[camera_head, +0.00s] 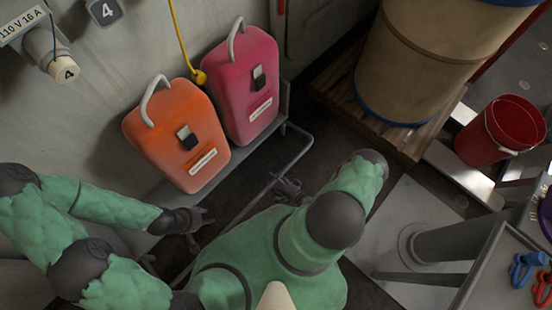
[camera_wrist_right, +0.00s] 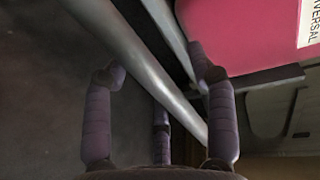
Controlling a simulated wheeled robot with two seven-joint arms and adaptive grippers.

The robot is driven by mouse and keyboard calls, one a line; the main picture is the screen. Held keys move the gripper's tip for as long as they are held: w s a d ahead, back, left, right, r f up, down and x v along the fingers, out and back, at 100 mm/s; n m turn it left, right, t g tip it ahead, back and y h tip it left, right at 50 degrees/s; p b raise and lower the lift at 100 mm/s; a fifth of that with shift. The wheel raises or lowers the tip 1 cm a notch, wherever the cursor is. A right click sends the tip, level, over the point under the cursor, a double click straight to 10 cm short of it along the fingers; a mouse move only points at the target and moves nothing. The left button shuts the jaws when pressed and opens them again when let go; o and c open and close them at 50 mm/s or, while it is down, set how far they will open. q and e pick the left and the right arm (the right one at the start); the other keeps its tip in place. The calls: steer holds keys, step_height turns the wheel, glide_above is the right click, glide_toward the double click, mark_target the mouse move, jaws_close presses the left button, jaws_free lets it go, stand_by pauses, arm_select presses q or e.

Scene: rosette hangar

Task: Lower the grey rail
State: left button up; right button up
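The grey rail (camera_head: 252,202) is a thin bent tube running along the front of the shelf that holds two cases. My right gripper (camera_head: 287,188) is at the rail, toward its far end. In the right wrist view the rail (camera_wrist_right: 150,75) runs diagonally between the spread fingers of my right gripper (camera_wrist_right: 160,115). The fingers are open and not closed around it; the rail looks close to the right finger, but I cannot tell if they touch. My left gripper (camera_head: 203,225) is near the rail's nearer part, to its left, with fingers apart and nothing visible in them.
An orange case (camera_head: 175,130) and a pink case (camera_head: 240,90) stand on the shelf (camera_head: 165,192) by the wall. A large drum (camera_head: 420,60) stands on a wooden pallet (camera_head: 335,90). A red bucket (camera_head: 500,130) and a table with shackles (camera_head: 500,275) are at right.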

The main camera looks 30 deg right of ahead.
steer(key=v, duration=1.2)
